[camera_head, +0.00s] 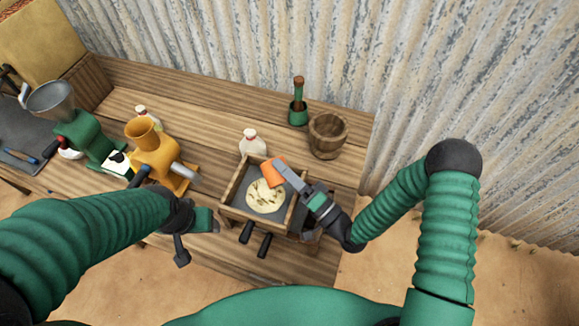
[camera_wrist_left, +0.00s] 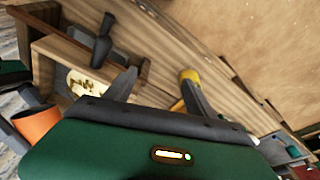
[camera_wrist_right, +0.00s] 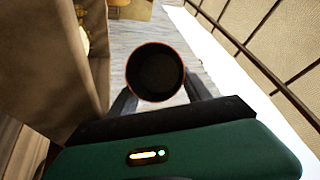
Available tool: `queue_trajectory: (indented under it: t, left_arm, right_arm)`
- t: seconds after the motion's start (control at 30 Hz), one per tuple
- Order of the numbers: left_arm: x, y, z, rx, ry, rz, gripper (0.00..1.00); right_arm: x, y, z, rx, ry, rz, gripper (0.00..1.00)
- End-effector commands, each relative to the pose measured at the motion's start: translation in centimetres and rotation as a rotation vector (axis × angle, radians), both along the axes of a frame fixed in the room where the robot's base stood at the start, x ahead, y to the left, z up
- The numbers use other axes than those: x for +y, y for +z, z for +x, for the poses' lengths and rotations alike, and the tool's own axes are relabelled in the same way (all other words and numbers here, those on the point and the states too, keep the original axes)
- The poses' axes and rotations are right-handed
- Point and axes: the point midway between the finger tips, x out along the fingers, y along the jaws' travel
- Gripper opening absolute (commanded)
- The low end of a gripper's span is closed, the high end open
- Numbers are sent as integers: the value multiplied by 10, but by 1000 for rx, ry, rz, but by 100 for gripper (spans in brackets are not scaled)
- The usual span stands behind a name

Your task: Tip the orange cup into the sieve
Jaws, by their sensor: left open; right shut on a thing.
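The orange cup (camera_head: 273,171) is in my right gripper (camera_head: 281,172), which is shut on it above the far part of the sieve. The cup looks tilted. Its dark round opening faces the camera in the right wrist view (camera_wrist_right: 155,72); I cannot make out contents inside. The cup also shows at the left edge of the left wrist view (camera_wrist_left: 37,126). The sieve (camera_head: 236,181) is a wooden-walled box with a grey bottom. A pale, dark-flecked heap (camera_head: 265,197) lies in it. My left gripper (camera_head: 194,243) is open and empty, left of the sieve, near the table's front.
Two dark handles (camera_head: 265,245) stick out at the sieve's front. A white bottle (camera_head: 252,143) stands behind it. A yellow grinder (camera_head: 155,155) and a green grinder (camera_head: 88,140) stand left.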

Motion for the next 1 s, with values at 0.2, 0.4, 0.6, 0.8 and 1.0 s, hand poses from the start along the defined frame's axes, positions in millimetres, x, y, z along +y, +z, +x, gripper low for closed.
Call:
queue_trajectory:
  t: [0.2,0.4,0.6,0.8,1.0]
  left_arm:
    - [-1,39,0,-1,0,0,63]
    - [-1,67,0,-1,0,0,63]
    - [-1,97,0,0,0,0,63]
    - [-2,126,0,0,0,0,63]
    - [-2,155,0,0,0,0,63]
  right_arm:
    - [12,-1,3,149,20,-58,12]
    - [15,-5,9,272,22,-108,12]
    - [17,-5,16,389,25,-155,12]
    - [17,-1,20,491,22,-200,12]
    - [13,1,24,604,19,-245,12]
